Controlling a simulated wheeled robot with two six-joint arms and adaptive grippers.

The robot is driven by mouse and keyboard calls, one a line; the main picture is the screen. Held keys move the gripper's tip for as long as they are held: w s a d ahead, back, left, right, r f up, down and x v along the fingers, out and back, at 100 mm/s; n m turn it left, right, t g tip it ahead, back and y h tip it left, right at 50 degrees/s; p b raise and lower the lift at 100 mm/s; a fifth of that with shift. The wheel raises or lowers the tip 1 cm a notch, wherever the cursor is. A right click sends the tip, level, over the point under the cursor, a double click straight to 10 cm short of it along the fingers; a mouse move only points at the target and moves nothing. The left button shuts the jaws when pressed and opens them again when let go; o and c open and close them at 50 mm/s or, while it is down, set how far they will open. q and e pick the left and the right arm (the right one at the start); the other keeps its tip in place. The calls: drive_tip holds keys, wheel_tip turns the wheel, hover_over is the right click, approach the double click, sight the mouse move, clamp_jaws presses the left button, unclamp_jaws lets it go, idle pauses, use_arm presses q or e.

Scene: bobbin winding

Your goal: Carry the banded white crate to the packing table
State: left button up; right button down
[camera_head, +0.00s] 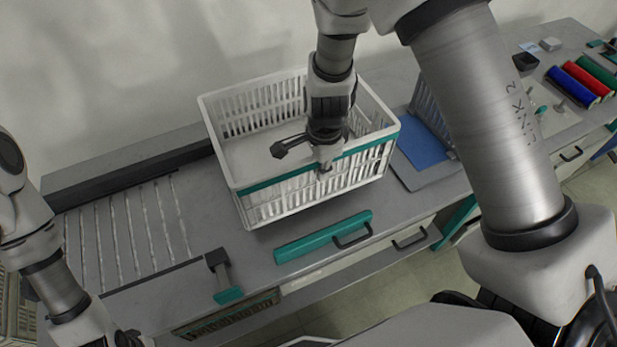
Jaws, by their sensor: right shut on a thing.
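The white slatted crate (222,160) with a teal band along its near side is over the grey bench top, slightly turned and apparently empty. I cannot tell whether its base touches the bench. My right gripper (325,168) reaches down from above and is shut on the crate's near banded wall. Its wrist hides part of the crate's far wall and inside. My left gripper (130,338) is at the bottom left edge, away from the crate and mostly cut off. Its opening does not show. I cannot tell which surface is the packing table.
A ribbed section (130,225) of the bench is left of the crate. A teal bar (310,240) lies in front. A blue sheet (421,143) is to the right. Blue, red and green rolls (573,85) lie at the far right. My large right arm link blocks the view between.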

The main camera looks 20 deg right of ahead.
sight(308, 181)
drive_tip(key=shift+w+a, duration=0.15)
drive_tip(key=shift+a, duration=0.5)
drive_tip(key=shift+w+a, duration=0.15)
drive_tip(key=shift+a, duration=0.45)
drive_tip(key=shift+a+f, duration=0.15)
drive_tip(key=shift+a, duration=0.1)
wheel_tip(308, 181, down, 3)
drive_tip(key=shift+d+f+p, duration=0.1)
drive_tip(key=shift+p, duration=0.35)
drive_tip(key=shift+f, duration=0.15)
drive_tip(key=c, duration=1.2)
unclamp_jaws()
drive_tip(key=shift+s, duration=0.1)
